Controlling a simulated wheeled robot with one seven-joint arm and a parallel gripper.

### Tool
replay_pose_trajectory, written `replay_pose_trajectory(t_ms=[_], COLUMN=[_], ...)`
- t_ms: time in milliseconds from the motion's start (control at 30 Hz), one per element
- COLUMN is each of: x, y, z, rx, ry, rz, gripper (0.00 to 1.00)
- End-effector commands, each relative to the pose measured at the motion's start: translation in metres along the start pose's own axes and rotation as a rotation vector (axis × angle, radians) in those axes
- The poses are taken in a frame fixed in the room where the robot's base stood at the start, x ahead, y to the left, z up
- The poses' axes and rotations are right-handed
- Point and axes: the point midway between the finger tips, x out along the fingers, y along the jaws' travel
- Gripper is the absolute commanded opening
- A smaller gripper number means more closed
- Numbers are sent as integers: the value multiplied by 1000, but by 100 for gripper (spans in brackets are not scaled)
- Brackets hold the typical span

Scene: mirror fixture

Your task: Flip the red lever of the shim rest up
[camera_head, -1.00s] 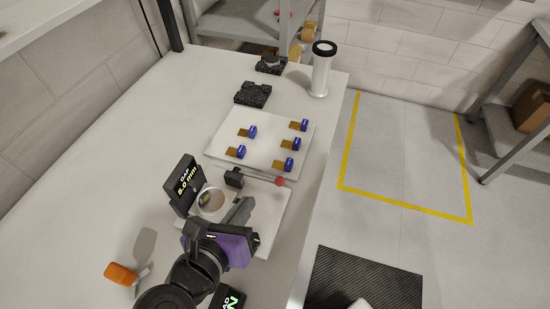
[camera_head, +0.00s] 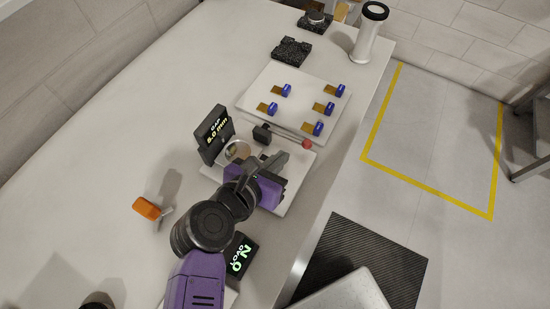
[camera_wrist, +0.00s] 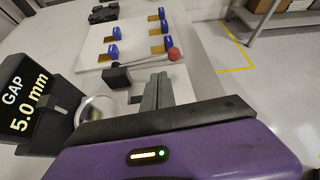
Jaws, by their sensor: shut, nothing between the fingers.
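The shim rest lever is a thin rod with a red ball end (camera_head: 306,144), pivoting at a small black block (camera_head: 262,134). It lies low, pointing right, on the white fixture plate (camera_head: 297,197). In the wrist view the red ball (camera_wrist: 174,54) is just beyond my fingertips and the black block (camera_wrist: 117,77) is to their left. A round mirror (camera_head: 236,150) stands left of my gripper, partly hidden. My gripper (camera_head: 278,160) is shut and empty, on the near side of the lever; it also shows in the wrist view (camera_wrist: 159,77). I cannot tell whether it touches the lever.
A black display (camera_head: 214,135) reading "GAP 5.0 mm" stands left of the mirror. Behind the lever, a white board (camera_head: 259,94) bears several blue-handled shims. An orange-handled tool (camera_head: 147,208) lies at left. A white cylinder (camera_head: 366,38) stands at the back right. The table's left side is clear.

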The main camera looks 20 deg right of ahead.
Motion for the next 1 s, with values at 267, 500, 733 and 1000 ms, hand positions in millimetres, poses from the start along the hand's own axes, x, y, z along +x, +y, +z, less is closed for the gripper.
replay_pose_trajectory(t_ms=[267, 500, 733, 1000], x=[44, 58, 59, 58], y=[-1, -1, 0, 0], z=[2, 0, 0, 2], rx=[-1, -2, -2, -20], ry=[0, 0, 0, 0], rz=[-3, -1, 0, -11], gripper=[0, 0, 0, 0])
